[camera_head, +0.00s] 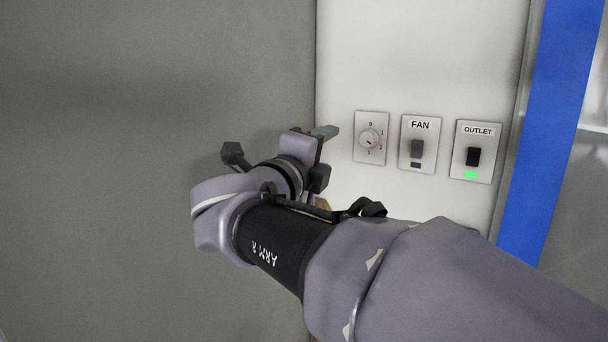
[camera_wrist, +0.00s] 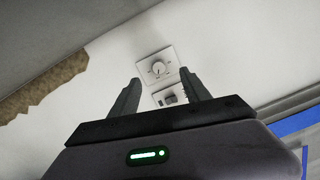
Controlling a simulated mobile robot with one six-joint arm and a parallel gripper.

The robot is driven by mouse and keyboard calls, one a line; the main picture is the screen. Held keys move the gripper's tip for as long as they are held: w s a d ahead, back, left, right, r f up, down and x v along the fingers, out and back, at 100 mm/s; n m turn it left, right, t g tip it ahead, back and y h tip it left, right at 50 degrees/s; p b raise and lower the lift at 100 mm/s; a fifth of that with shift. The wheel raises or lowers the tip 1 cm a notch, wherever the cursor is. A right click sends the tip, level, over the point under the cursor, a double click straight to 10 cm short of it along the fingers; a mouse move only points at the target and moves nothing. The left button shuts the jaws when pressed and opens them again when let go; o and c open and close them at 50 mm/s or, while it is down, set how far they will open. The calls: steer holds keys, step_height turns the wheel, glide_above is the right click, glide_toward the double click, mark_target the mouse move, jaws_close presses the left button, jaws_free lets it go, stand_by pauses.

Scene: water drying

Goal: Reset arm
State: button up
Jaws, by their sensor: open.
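My gripper (camera_wrist: 161,97) is open and empty in the wrist view, with its two grey fingers apart. Between and beyond the fingers is the white panel with a dial plate (camera_wrist: 158,66) and a fan switch plate (camera_wrist: 170,95). In the head view my arm reaches from the lower right toward the left. One gripper finger (camera_head: 326,131) shows just left of the dial (camera_head: 370,139). The other finger is hidden there. I cannot tell whether the gripper touches the panel.
The fan switch (camera_head: 417,149) and the outlet switch (camera_head: 473,157), with a lit green light, sit right of the dial. A blue vertical strip (camera_head: 550,120) borders the panel. A grey wall (camera_head: 120,90) fills the left. A brown rough-edged patch (camera_wrist: 40,92) shows in the wrist view.

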steer(key=s+d+f+n+g+y+b, duration=0.2)
steer(key=s+f+n+g+y, duration=0.1)
steer(key=s+f+n, duration=0.4)
steer(key=s+d+f+n+g+y+b, duration=0.2)
steer(key=s+f+n, duration=0.5)
steer(key=s+f, duration=0.6)
steer(key=s+d+f+n+g+y+b, duration=0.2)
steer(key=s+f+n+g+y+b, duration=0.2)
steer(key=f, duration=1.5)
steer(key=s+n+g+y, duration=0.1)
steer(key=s+n, duration=0.2)
steer(key=s, duration=0.3)
steer(key=shift+s+f+g, duration=0.2)
steer(key=shift+f+g, duration=0.15)
steer(key=shift+g, duration=0.05)
